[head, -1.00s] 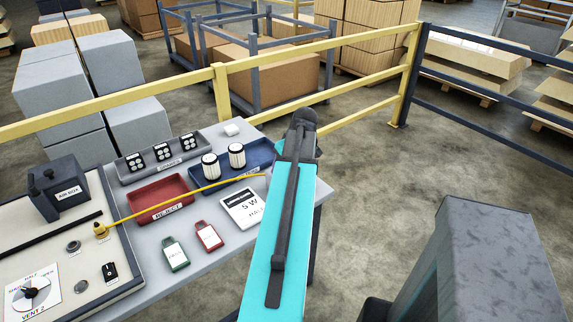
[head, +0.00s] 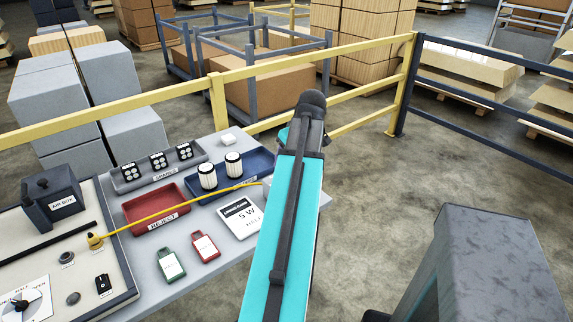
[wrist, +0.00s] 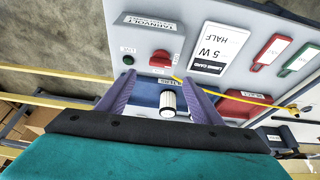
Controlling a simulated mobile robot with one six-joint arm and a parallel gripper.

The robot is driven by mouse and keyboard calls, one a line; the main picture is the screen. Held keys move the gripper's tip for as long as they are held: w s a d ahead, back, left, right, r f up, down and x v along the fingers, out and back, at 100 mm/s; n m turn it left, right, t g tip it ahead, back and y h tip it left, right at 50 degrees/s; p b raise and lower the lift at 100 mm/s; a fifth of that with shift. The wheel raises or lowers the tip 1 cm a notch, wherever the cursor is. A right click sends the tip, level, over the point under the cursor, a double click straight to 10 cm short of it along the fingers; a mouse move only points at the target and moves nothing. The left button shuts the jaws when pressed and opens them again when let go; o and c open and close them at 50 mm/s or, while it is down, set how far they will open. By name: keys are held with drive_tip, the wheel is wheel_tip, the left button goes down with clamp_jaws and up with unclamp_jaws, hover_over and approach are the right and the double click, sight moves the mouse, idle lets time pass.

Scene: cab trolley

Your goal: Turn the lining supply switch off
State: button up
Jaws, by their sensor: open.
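The knob shows just past the fingertips, with nothing seen held. In the head view my arm hides the gripper and knob.
The bench holds a red reject tray (head: 150,226), a blue tray (head: 262,160) with white cylinders (head: 233,163), a white card (head: 239,218), red and green tags, and a yellow cord (head: 180,208). A yellow rail (head: 150,97) runs behind.

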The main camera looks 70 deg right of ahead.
drive_tip(key=shift+v, duration=2.05)
drive_tip(key=shift+s, duration=0.1)
